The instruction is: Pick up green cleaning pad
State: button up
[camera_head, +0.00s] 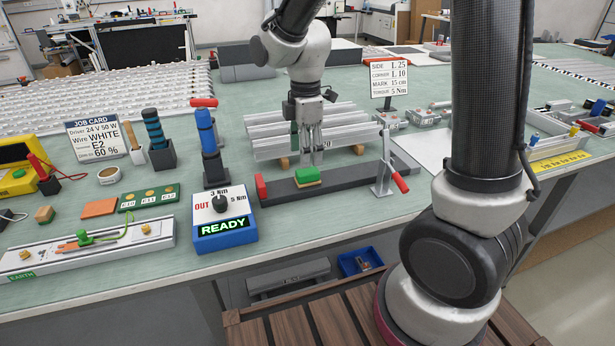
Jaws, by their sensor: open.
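The green cleaning pad (307,175), with a yellow underside, lies on the dark grey bar (345,180) near the front edge of the bench. My gripper (311,158) points down just above and behind the pad in the picture. Its fingers are open, and I see nothing held between them. The fingertips look close to the pad, but I cannot tell the exact gap.
Silvery rails (265,142) lie behind the bar. A red-handled clamp (386,170) stands at its right end and a red block (261,187) at its left. The blue torque box (224,220) and blue screwdriver (208,135) stand to the left.

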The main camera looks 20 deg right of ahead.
aim_at(308, 170)
jog(key=f, duration=0.7)
jog(key=shift+d, duration=0.25)
jog(key=shift+c, duration=0.2)
jog(key=c, duration=1.2)
jog(key=shift+r, duration=0.1)
notch_tip(308, 170, up, 10)
